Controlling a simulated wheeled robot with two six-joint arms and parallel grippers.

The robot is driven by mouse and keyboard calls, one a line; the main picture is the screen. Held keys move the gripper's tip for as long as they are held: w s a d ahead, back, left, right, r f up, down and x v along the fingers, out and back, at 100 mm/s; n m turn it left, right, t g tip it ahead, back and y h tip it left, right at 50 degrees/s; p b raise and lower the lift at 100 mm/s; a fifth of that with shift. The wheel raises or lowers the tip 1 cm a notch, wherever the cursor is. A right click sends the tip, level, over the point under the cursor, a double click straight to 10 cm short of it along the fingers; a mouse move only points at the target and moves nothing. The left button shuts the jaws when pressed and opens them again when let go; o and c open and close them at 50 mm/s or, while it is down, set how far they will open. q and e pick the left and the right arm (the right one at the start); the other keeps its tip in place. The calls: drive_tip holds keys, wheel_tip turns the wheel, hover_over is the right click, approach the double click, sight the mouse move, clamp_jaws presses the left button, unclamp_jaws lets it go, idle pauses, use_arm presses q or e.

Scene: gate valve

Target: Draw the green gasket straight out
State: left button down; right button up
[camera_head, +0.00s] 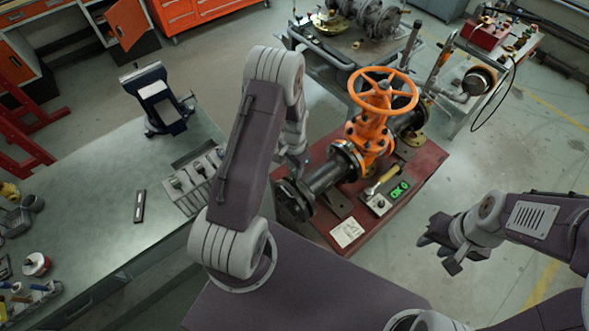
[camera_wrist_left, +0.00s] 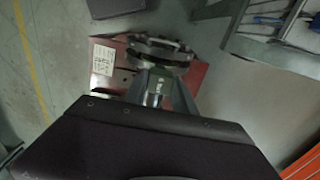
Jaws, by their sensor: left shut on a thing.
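The orange gate valve (camera_head: 371,132) with its handwheel stands on a red bench, its dark pipe (camera_head: 323,177) running down-left to an end flange (camera_head: 294,200). My left gripper (camera_head: 298,172) reaches down at this flange, partly hidden by my own arm. In the left wrist view the fingers (camera_wrist_left: 160,78) are shut on a thin piece right in front of the dark flange (camera_wrist_left: 160,50). The green gasket is mostly hidden, and its green does not show clearly in either view. My right gripper (camera_head: 440,245) is open and empty, right of the bench over the floor.
The red bench (camera_head: 412,180) carries a small box with a green display (camera_head: 388,196), a yellow-handled tool (camera_head: 382,178) and a white paper (camera_head: 347,232). A grey workbench (camera_head: 100,210) with a vise (camera_head: 157,98) and a slotted tray (camera_head: 193,178) stands left.

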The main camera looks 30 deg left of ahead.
use_arm(q)
drive_tip(key=shift+r+p, duration=2.35)
drive_tip(key=shift+r, duration=1.1)
